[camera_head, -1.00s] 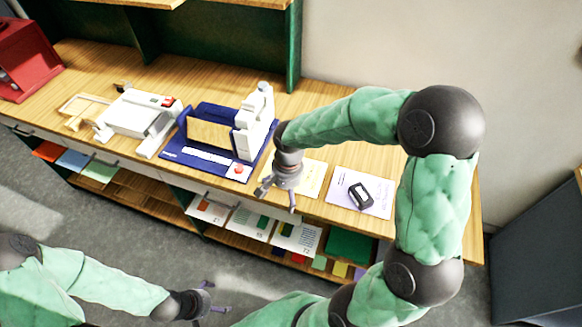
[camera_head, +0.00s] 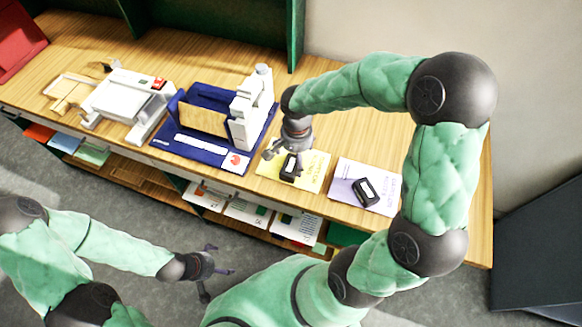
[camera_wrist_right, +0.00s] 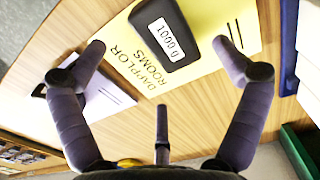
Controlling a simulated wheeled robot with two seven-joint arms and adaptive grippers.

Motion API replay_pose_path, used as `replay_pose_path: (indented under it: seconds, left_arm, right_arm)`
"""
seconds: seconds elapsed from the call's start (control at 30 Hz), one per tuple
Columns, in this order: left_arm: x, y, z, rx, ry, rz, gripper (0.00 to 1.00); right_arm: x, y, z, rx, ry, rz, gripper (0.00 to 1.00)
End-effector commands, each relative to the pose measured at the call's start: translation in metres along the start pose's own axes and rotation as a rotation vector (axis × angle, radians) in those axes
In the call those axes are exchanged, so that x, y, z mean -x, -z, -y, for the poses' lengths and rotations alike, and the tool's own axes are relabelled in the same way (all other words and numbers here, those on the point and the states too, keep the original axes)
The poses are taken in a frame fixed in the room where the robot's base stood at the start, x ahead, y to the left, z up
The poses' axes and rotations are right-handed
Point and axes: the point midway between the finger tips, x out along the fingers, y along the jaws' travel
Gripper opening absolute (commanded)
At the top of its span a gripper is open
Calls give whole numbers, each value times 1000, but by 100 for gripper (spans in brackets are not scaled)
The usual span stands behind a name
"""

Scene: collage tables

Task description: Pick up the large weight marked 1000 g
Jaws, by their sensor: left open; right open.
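The black weight (camera_wrist_right: 190,14) with a white label reading 1000 G, upside down to the camera, sits on a yellow printed sheet (camera_wrist_right: 150,77) in the right wrist view. In the head view the weight (camera_head: 289,167) shows just below my right gripper (camera_head: 282,159), partly behind its fingers. My right gripper (camera_wrist_right: 160,48) is open, its fingertips apart on either side of the weight's near end, holding nothing. My left gripper (camera_head: 215,271) is open and empty, low in front of the table.
A second black weight (camera_head: 366,191) lies on a lilac sheet (camera_head: 347,174) to the right. A blue and white device (camera_head: 212,156) stands left of the yellow sheet, with a white machine (camera_head: 121,94) further left. Shelves with papers (camera_head: 245,210) are below the tabletop.

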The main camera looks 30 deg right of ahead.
Motion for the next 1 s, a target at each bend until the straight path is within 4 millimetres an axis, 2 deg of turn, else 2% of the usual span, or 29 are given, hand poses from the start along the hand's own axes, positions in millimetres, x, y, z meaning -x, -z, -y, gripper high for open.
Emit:
replay_pose_path:
  seconds: [0.3,0.4,0.67,0.7,1.0]
  left_arm:
    - [-10,1,4,0,0,0,96]
    - [-12,1,4,0,0,0,96]
    - [-11,1,4,0,0,0,96]
    - [-11,1,4,0,0,-1,96]
    - [-11,1,4,0,0,0,96]
  right_arm:
    - [-41,-5,3,1,-2,2,97]
    - [-49,-5,3,0,-1,1,97]
    - [-51,-4,3,0,0,0,97]
    - [-51,-4,3,0,0,0,95]
    - [-51,-5,3,1,0,1,10]
